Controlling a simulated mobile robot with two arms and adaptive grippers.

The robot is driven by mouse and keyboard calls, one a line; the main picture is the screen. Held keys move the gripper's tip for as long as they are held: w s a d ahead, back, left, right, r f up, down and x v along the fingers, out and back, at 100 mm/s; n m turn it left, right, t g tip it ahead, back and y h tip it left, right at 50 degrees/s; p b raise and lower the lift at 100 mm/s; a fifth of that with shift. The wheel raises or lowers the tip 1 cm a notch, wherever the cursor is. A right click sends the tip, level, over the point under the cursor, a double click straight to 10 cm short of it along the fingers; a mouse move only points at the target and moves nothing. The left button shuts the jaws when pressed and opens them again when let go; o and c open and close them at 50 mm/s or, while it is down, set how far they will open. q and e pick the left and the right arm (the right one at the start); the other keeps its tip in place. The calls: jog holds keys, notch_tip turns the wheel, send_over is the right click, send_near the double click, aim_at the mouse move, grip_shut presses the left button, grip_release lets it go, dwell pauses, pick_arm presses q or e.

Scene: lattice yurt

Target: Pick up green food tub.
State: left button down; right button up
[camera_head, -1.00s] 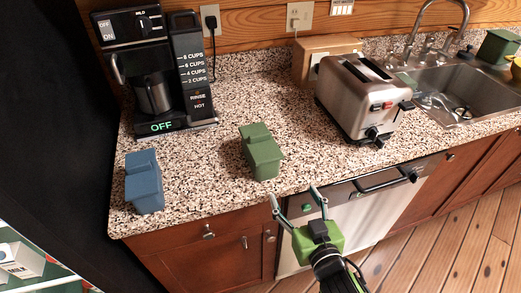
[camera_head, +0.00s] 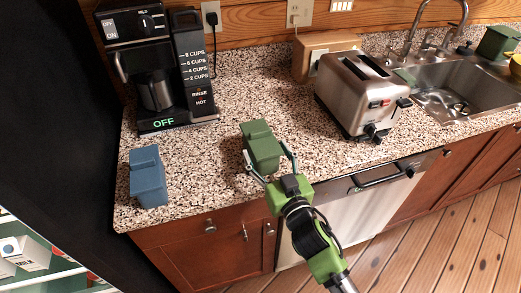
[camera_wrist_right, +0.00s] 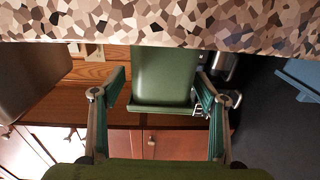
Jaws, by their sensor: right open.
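The green food tub (camera_head: 262,139) stands on the speckled counter, between the coffee maker and the toaster. My right gripper (camera_head: 265,155) reaches in from the front edge of the counter with its fingers spread, one on each side of the tub. In the right wrist view the tub (camera_wrist_right: 163,80) lies between the two open fingers (camera_wrist_right: 162,88), and a gap shows beside the left finger; whether the right finger touches it I cannot tell. The left gripper is not in view.
A blue tub (camera_head: 148,180) stands to the left on the counter (camera_head: 215,165). The coffee maker (camera_head: 155,85) is behind, and the toaster (camera_head: 362,92) is to the right. Another green container (camera_head: 497,43) is by the sink (camera_head: 450,95).

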aim_at(260, 142)
jog(key=shift+p+x, duration=0.45)
jog(key=shift+x, duration=1.95)
jog(key=shift+s, duration=0.15)
jog(key=c, duration=1.3)
jog(key=shift+r, duration=0.1)
